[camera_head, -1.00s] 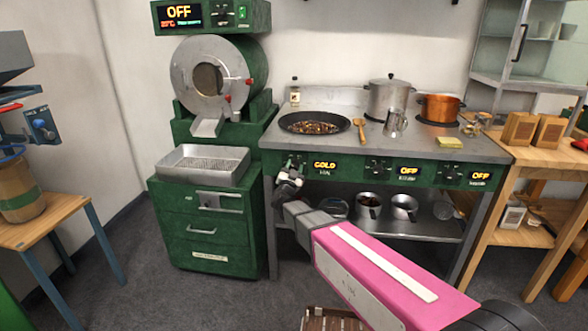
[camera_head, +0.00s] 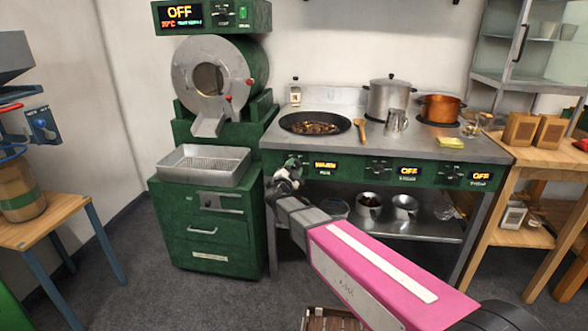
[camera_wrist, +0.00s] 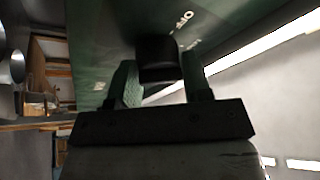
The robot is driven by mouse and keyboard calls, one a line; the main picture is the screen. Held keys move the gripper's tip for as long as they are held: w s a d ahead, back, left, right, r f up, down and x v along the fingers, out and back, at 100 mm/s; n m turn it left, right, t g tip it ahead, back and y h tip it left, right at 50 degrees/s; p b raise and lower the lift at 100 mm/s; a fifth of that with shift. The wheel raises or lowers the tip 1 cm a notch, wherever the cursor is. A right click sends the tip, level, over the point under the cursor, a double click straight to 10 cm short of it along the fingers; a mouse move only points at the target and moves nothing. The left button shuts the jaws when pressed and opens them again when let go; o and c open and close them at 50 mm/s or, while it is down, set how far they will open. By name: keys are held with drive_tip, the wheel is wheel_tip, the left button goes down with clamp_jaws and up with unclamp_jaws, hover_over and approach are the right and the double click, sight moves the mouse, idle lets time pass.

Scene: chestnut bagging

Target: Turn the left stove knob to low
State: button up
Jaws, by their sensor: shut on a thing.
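The left stove knob is on the green front panel of the stove (camera_head: 345,178). It shows as a black knob (camera_wrist: 157,55) in the wrist view, with small white lettering beside it, partly readable as OFF. My gripper (camera_head: 292,170) is at the left end of the panel and is shut on this knob, with one finger on each side. In the head view my gripper hides most of the knob. The small display (camera_head: 326,165) right of it glows and seems to read WARM.
The middle display (camera_head: 408,171) and right display (camera_head: 480,176) read OFF. A wide black pan (camera_head: 314,123) of chestnuts sits above the left knob. A green drawer cabinet (camera_head: 205,235) stands close left of my gripper. A shelf with metal cups (camera_head: 404,205) is below.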

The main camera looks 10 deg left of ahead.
drive_tip(key=shift+d, duration=0.1)
drive_tip(key=o, duration=0.9)
drive_tip(key=shift+c, duration=0.2)
drive_tip(key=v, duration=1)
drive_tip(key=shift+s, duration=0.4)
drive_tip(key=shift+f, duration=0.15)
